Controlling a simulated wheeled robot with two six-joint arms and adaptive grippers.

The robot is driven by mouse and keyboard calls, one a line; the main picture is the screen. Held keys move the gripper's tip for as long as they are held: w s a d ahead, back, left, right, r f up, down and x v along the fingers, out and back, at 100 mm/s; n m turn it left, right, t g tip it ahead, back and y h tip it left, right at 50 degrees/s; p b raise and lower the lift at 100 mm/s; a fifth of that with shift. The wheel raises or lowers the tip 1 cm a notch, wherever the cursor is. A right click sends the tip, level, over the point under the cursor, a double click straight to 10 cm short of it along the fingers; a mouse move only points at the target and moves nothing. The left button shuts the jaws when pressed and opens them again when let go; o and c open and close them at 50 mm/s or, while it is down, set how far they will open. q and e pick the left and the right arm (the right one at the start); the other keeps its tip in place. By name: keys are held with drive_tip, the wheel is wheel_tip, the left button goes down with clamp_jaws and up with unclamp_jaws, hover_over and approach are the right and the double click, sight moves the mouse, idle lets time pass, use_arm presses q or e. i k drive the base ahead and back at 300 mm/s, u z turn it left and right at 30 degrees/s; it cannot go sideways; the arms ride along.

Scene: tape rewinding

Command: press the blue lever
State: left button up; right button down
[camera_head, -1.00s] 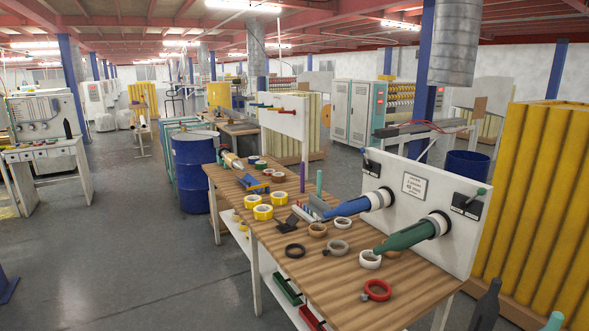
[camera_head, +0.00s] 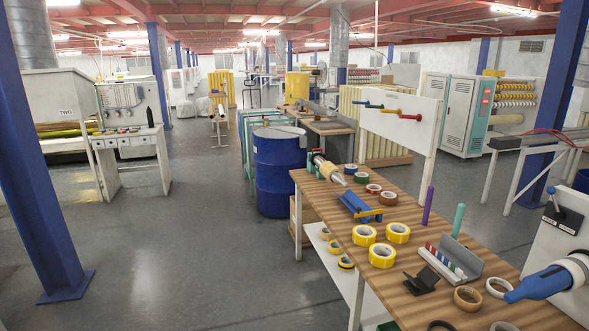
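A small lever (camera_head: 553,200) with a blue tip stands on a black plate (camera_head: 562,218) on the upright white panel (camera_head: 540,245) at the right edge. Below it a blue tapered spindle (camera_head: 540,283) sticks out of the same panel to the left. The right part of the panel is cut off by the frame. Neither of my grippers is in view.
A wooden table (camera_head: 385,205) holds several tape rolls, such as a yellow one (camera_head: 382,255), and a grey angled holder (camera_head: 455,260). A white board with coloured handles (camera_head: 398,115) stands behind. A blue barrel (camera_head: 280,172) is left. Floor on the left is open.

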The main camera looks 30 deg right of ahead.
sight(551, 190)
drive_tip(key=i, duration=1.55)
drive_tip(key=z, duration=0.55)
drive_tip(key=i, duration=0.95)
drive_tip(key=z, duration=1.6)
drive_tip(key=i, duration=0.9)
drive_tip(key=z, duration=0.7)
